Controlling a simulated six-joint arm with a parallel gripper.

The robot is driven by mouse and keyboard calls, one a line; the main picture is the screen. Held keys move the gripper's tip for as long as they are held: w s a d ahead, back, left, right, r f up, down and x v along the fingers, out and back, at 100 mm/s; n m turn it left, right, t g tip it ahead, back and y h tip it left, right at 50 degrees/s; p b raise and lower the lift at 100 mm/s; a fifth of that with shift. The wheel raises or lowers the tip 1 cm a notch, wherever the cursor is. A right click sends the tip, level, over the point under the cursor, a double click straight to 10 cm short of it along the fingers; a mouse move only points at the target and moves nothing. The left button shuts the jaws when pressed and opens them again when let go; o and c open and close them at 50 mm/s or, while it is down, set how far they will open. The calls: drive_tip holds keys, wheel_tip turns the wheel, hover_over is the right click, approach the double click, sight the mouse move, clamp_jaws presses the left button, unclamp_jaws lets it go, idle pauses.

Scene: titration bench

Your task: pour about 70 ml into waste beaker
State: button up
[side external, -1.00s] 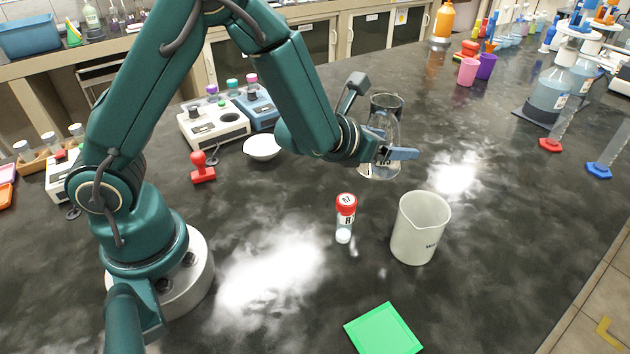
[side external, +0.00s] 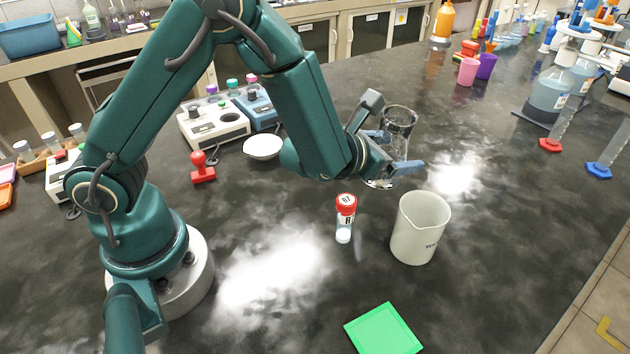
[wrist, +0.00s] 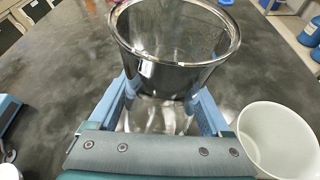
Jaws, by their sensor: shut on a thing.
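My gripper (side external: 393,167) is shut on a clear glass vessel (side external: 398,122) and holds it above the bench, behind and a little left of the waste beaker. The glass stands nearly upright, with a slight tilt. In the wrist view the glass vessel (wrist: 172,50) sits between the two blue fingers with its round rim toward the camera. How much liquid it holds cannot be told. The waste beaker (side external: 419,230), whitish with a spout, stands upright on the bench. It shows at the lower right in the wrist view (wrist: 280,140), apart from the glass.
A red-capped vial (side external: 346,218) stands just left of the waste beaker. A green square (side external: 384,330) lies in front. A white dish (side external: 262,147), a red stamp-like object (side external: 202,168) and small bench devices (side external: 213,122) are at the left. The bench right of the beaker is clear.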

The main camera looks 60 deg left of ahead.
sight(405, 122)
drive_tip(key=shift+d+r+m+y, duration=0.3)
drive_tip(key=shift+m+y, duration=0.1)
drive_tip(key=shift+m, duration=0.2)
drive_tip(key=shift+s+d+r+m+t+y, duration=0.1)
drive_tip(key=shift+r+m+t+y, duration=0.4)
drive_tip(key=shift+r, duration=0.4)
drive_tip(key=shift+d+m+t, duration=0.3)
drive_tip(key=shift+m, duration=0.3)
drive_tip(key=shift+a+r+m+t+y, duration=0.1)
drive_tip(key=shift+r+m+t+y, duration=0.05)
drive_tip(key=shift+m+t+y, duration=0.35)
drive_tip(key=r+m, duration=0.1)
drive_tip(key=r+m+t+y, duration=0.1)
drive_tip(key=m, duration=0.1)
drive_tip(key=shift+a+r, duration=0.4)
drive_tip(key=shift+m+t, duration=0.4)
drive_tip(key=shift+m, duration=0.2)
drive_tip(key=shift+s+d+r+m+t, duration=0.1)
drive_tip(key=shift+d+r+m+t, duration=0.55)
drive_tip(key=shift+m, duration=0.45)
drive_tip(key=shift+a+m, duration=0.3)
drive_tip(key=shift+a, duration=0.1)
